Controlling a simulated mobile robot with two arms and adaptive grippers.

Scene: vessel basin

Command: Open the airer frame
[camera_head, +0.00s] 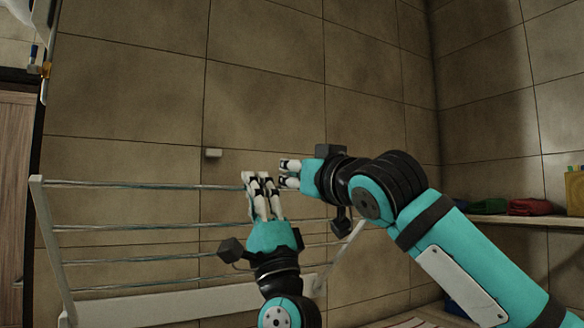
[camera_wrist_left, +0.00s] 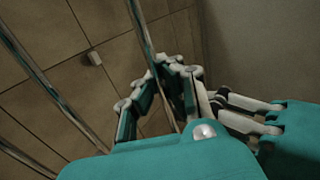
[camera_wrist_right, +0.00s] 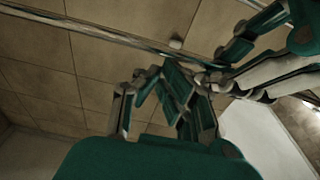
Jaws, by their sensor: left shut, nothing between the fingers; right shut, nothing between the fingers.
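The airer frame (camera_head: 52,245) spans the left and middle of the head view, with white side bars, several metal rods and a white panel (camera_head: 170,304) low behind them. Its rods also cross the left wrist view (camera_wrist_left: 38,68) and the right wrist view (camera_wrist_right: 95,34). My left gripper (camera_head: 258,178) points up in front of the rods at the top rod's right part, shut and empty. My right gripper (camera_head: 287,173) comes in from the right, shut and empty, its fingertips close beside the left gripper's. The arms hide part of the rods; contact with a rod is unclear.
A small pale block (camera_head: 212,153) is on the tiled wall above the airer. A shelf (camera_head: 510,220) at the right holds a red folded cloth (camera_head: 530,206), a blue one (camera_head: 471,206) and containers (camera_head: 575,188). A wooden door (camera_head: 12,180) stands at the far left.

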